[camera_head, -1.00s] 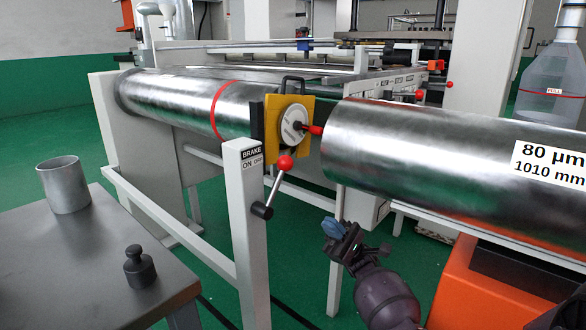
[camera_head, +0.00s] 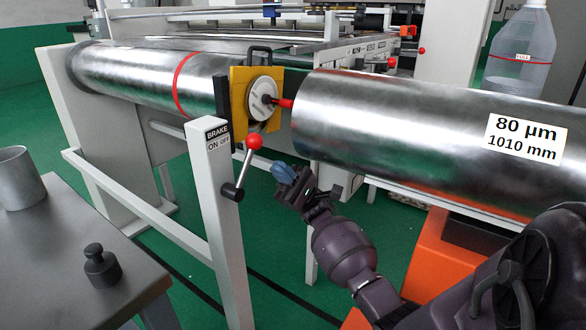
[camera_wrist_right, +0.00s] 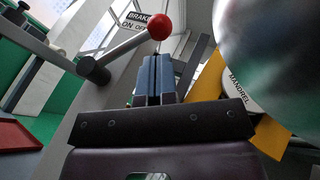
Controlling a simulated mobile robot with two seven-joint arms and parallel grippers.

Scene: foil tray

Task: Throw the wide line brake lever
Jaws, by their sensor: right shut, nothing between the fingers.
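The brake lever (camera_head: 243,170) is a short metal rod with a red ball knob (camera_head: 254,141), pivoted on a grey post (camera_head: 220,230) under a BRAKE ON/OFF label (camera_head: 218,140). The rod leans up and to the right, toward the OFF side. My right gripper (camera_head: 285,178) is shut and empty, to the right of the lever and slightly below the knob, apart from it in the head view. In the right wrist view the blue fingertips (camera_wrist_right: 153,80) are together, and the red knob (camera_wrist_right: 159,26) shows just beyond them. My left gripper is not in view.
A large shiny roll (camera_head: 400,130) marked 80 µm, 1010 mm lies close above my right gripper. A yellow bracket with a white dial (camera_head: 262,97) is behind the lever. A dark weight (camera_head: 101,268) and metal cup (camera_head: 20,180) stand on the left table.

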